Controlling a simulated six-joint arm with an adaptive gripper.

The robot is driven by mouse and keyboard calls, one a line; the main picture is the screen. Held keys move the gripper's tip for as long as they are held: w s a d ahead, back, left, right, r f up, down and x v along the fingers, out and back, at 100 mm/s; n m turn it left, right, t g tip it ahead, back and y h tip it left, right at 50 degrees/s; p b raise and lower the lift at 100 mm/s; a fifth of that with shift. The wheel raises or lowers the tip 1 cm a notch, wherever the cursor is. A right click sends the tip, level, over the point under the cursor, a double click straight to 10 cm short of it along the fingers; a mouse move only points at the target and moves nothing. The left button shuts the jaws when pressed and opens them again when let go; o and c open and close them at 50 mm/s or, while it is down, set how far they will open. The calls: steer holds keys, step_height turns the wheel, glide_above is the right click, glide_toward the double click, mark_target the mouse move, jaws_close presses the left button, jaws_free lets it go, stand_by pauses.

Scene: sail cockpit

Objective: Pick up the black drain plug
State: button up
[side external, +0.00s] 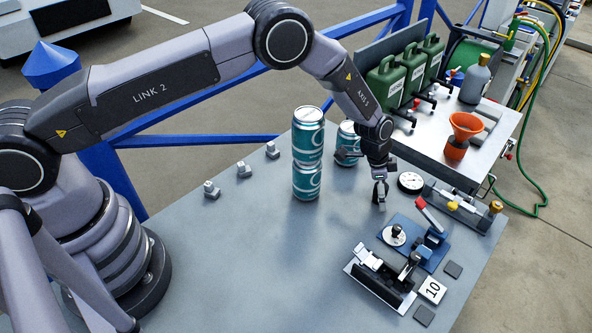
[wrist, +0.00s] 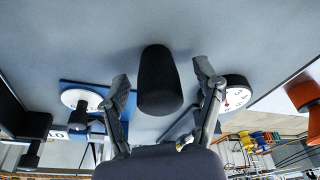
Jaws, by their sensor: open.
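The black drain plug (wrist: 160,80) appears in the wrist view as a dark, tapered cylinder near the middle. It lies between the two fingers of my gripper (wrist: 163,88), with a visible gap on each side. The gripper is open and holds nothing. How far the plug is from the fingers in depth is unclear.
The blue plate (side external: 432,250) carries a white disc with a black knob (side external: 395,235) and a red-handled clamp. A round gauge (side external: 410,181) lies near my gripper. Stacked teal cans (side external: 308,150) stand to its left. An orange funnel (side external: 463,130) stands behind. The table's front left is clear.

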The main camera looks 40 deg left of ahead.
steer(key=c, duration=1.2)
